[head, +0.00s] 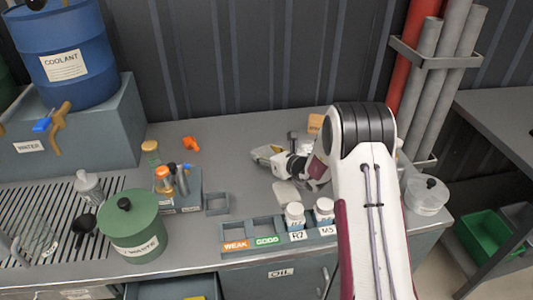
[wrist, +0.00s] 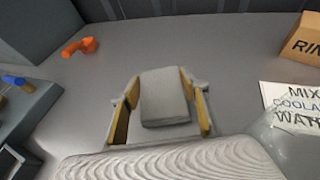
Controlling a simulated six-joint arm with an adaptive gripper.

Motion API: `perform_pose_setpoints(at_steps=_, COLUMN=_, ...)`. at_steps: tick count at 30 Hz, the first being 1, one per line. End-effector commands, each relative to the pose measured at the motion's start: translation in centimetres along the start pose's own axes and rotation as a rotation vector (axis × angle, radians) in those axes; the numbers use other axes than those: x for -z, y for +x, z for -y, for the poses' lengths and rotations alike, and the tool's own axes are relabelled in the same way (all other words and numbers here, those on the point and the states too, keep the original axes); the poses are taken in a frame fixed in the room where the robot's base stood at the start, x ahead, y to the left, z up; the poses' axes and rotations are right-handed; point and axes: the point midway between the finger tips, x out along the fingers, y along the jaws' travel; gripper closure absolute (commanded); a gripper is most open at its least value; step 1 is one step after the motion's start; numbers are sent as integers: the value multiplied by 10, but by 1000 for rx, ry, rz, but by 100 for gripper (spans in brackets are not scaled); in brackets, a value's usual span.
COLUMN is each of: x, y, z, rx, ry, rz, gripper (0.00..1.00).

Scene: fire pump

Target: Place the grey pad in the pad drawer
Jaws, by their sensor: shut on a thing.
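My gripper (wrist: 163,115) has its yellow-lined fingers closed on the sides of the grey pad (wrist: 165,96), a small light-grey block with rounded edges. In the head view my gripper (head: 268,155) is low over the bench at the middle back, and the pad is hard to make out there. I cannot tell whether the pad touches the bench. An open drawer (head: 180,290) juts out below the bench's front edge at the lower left, cut off by the frame. No label naming it the pad drawer is readable.
A rack (head: 268,247) marked WEAK and GOOD holds two white-capped bottles along the front edge. A green pot (head: 133,232), a small open grey tray (head: 217,203) and a tool holder (head: 180,195) stand left. An orange item (wrist: 80,46) and a cardboard box (wrist: 302,40) lie behind.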

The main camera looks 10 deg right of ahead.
Motion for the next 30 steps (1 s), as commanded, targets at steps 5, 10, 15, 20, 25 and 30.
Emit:
perform_pose_setpoints(at_steps=5, x=3, y=1, z=0, rx=0, ry=0, rz=0, gripper=72)
perform_pose_setpoints(at_steps=10, x=2, y=1, z=0, rx=0, ry=0, rz=0, gripper=48)
perform_pose_setpoints(at_steps=15, x=2, y=1, z=0, rx=0, ry=0, rz=0, gripper=48)
perform_pose_setpoints(at_steps=20, x=0, y=0, z=0, rx=0, ry=0, rz=1, gripper=48)
perform_pose_setpoints(at_steps=25, x=-1, y=-8, z=0, rx=1, ry=0, rz=0, gripper=48)
perform_pose_setpoints(at_steps=30, x=-1, y=-22, z=1, rx=1, ry=1, rz=1, gripper=48)
